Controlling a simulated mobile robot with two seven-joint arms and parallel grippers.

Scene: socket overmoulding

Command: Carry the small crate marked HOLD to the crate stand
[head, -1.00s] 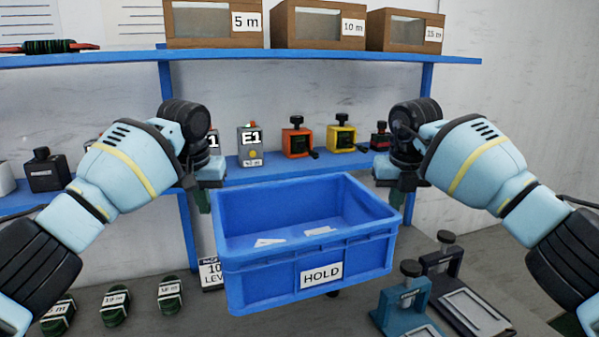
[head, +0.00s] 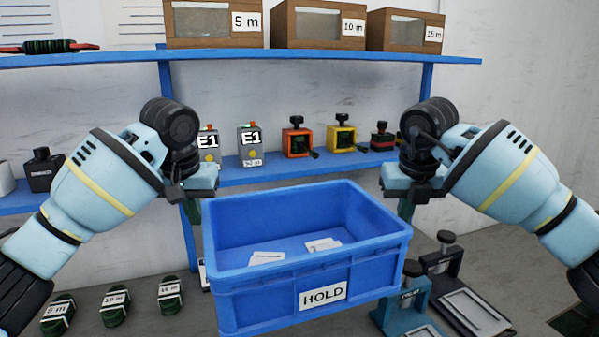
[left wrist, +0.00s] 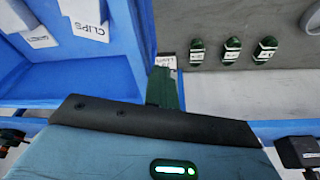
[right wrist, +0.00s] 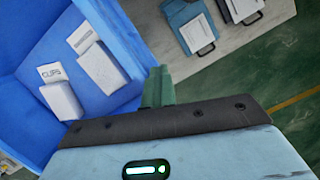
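Each appears shut on the wall. In the left wrist view a green finger (left wrist: 165,88) is beside the crate wall (left wrist: 146,40); in the right wrist view a green finger (right wrist: 157,88) is likewise beside it. The far fingers are hidden. I cannot identify the crate stand in these views.
White packets (right wrist: 62,100), one marked CLIPS, lie in the crate. Blue shelves (head: 270,170) behind hold E1 boxes and small clamp devices. Below are labelled green coils (head: 115,305) at left and teal and dark bench presses (head: 405,305) at right.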

